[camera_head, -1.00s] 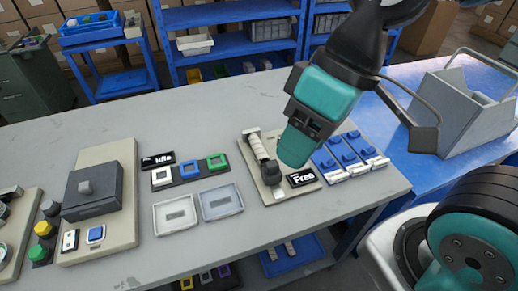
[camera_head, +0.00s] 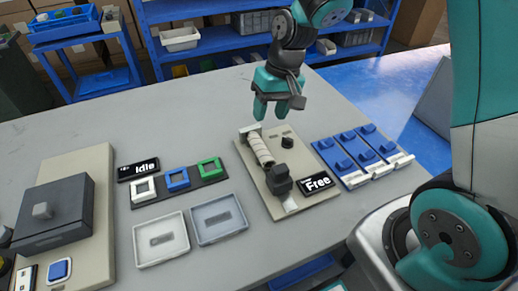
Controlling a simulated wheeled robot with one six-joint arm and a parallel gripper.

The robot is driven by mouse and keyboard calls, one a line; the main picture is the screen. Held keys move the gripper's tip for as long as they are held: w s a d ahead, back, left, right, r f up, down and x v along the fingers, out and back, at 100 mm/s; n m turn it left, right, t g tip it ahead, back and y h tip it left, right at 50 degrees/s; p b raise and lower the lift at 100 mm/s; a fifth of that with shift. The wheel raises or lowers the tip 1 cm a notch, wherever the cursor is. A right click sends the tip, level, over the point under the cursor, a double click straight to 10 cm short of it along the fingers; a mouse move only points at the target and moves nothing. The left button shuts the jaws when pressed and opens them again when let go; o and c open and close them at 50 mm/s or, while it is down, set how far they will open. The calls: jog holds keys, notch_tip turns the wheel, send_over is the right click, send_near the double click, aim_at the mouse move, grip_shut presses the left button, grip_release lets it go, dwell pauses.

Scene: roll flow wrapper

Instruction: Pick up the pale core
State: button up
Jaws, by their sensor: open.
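The pale core (camera_head: 261,150) is a light, ribbed cylinder lying lengthwise on a beige plate (camera_head: 277,206), with a small white piece at its far end and a dark block (camera_head: 279,179) at its near end. My gripper (camera_head: 271,112) points down with teal fingers apart and nothing between them. In the picture it is just above the core's far end. I cannot tell its exact height over the plate.
A black "Free" sign (camera_head: 317,182) and a small dark knob (camera_head: 287,142) are on the plate. Blue units (camera_head: 362,155) stand to the right. Two shallow trays (camera_head: 160,240) and coloured square frames (camera_head: 178,179) lie to the left. The back-left table is clear.

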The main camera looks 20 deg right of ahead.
aim_at(260, 143)
jog(key=x, duration=1)
jog(key=shift+w+a+f, duration=0.1)
jog(key=shift+a+f, duration=0.05)
jog(key=shift+f, duration=0.05)
jog(key=c, duration=0.7)
jog(key=shift+r, duration=0.1)
jog(key=shift+c, duration=0.2)
